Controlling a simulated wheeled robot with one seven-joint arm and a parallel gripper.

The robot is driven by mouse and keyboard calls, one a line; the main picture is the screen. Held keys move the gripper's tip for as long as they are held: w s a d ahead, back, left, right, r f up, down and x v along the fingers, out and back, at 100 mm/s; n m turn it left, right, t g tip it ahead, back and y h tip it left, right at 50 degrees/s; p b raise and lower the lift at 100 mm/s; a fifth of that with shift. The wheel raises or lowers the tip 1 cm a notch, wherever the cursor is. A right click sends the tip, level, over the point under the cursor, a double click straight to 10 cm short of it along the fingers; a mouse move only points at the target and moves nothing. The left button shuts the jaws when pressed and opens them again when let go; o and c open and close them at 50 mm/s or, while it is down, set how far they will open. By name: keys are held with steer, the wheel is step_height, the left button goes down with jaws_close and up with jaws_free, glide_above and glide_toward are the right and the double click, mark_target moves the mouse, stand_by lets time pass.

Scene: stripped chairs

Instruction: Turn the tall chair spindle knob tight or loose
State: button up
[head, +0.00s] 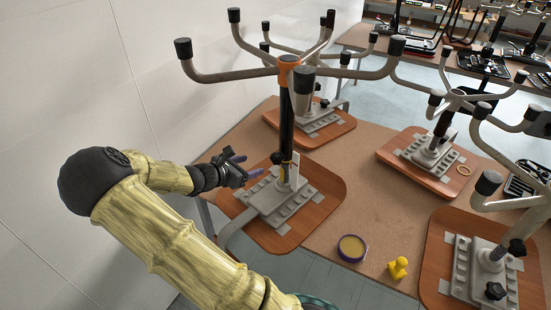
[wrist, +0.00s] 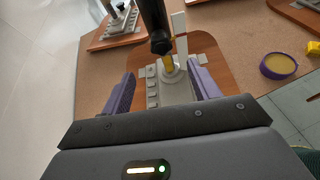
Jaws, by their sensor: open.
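The tall chair spindle (head: 287,125) stands upright on a grey plate (head: 265,199) on a wooden board, with an orange collar near its top. Its small black knob (head: 277,158) sticks out low on the left side. In the wrist view the knob (wrist: 160,46) shows as a dark round end at upper centre, in front of the spindle's yellow lower part (wrist: 168,64). My gripper (head: 246,168) is left of the knob, pointing right at the spindle. Its two purple fingers are spread wide and empty (wrist: 163,86). The knob appears beyond the fingertips, apart from them.
Grey chair arms with black caps (head: 228,75) spread above my gripper. A purple-rimmed round tin (head: 351,248) and a yellow duck-like figure (head: 398,268) are on the table's near edge. More stripped chairs stand right and behind. A white wall (head: 60,70) is at left.

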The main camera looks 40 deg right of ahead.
mark_target(274, 159)
steer(key=p+x, duration=0.1)
steer(key=x, duration=1.2)
steer(key=shift+s+d+f, duration=0.1)
steer(key=shift+d, duration=0.05)
steer(key=c, duration=1)
